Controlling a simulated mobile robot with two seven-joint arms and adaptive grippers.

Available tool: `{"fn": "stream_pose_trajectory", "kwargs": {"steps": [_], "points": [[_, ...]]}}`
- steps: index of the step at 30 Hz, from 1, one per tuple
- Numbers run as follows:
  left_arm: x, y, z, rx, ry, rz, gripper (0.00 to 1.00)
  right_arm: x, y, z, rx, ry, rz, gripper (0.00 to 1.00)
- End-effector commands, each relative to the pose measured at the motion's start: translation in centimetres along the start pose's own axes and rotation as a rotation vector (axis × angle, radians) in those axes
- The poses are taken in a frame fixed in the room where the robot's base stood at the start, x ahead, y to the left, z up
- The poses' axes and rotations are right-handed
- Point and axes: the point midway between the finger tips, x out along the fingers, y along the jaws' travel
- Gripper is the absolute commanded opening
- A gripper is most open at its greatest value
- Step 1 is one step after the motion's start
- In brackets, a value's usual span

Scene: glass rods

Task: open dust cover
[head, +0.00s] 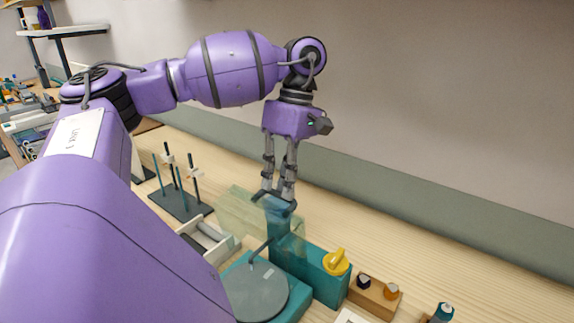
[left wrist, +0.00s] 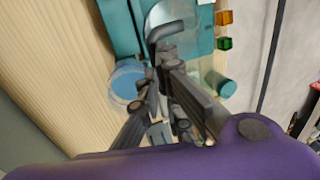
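The dust cover (head: 232,215) is a clear greenish panel in the head view. It stands raised at the back of a teal device (head: 325,278), above a grey round plate (head: 262,292). My left gripper (head: 275,199) points down at the cover's upper right part, its fingertips overlapping or touching it. Its fingers look close together, but I cannot tell whether they pinch the cover. In the left wrist view the fingers (left wrist: 162,75) converge over the teal device (left wrist: 120,28). My right gripper is in neither view.
A yellow knob (head: 337,262) sits on the teal device. A wooden block (head: 374,298) with small coloured caps stands right of it. A dark rack with rods (head: 182,204) and a light tray (head: 207,241) stand to the left.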

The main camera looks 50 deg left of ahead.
Motion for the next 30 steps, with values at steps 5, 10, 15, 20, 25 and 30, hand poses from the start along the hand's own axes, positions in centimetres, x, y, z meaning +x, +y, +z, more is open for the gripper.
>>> {"fn": "stream_pose_trajectory", "kwargs": {"steps": [5, 10, 15, 20, 25, 30], "points": [[2.96, 0.08, 0.31, 0.006, -0.005, -0.058, 0.0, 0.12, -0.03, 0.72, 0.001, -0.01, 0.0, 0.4], [2.96, 0.08, 0.31, 0.006, -0.005, -0.058, 0.0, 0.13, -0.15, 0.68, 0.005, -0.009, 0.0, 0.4], [2.96, 0.09, 0.3, 0.006, -0.004, -0.058, 0.17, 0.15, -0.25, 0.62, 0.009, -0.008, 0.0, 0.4], [2.9, 0.08, 0.25, 0.005, -0.004, -0.057, 0.28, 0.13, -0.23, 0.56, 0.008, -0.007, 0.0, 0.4], [2.57, 0.03, 0.21, 0.005, -0.005, -0.052, 0.28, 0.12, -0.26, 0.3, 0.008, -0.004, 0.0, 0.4], [2.21, -0.01, 0.18, 0.004, -0.005, -0.047, 0.28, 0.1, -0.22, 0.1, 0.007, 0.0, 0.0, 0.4]]}}
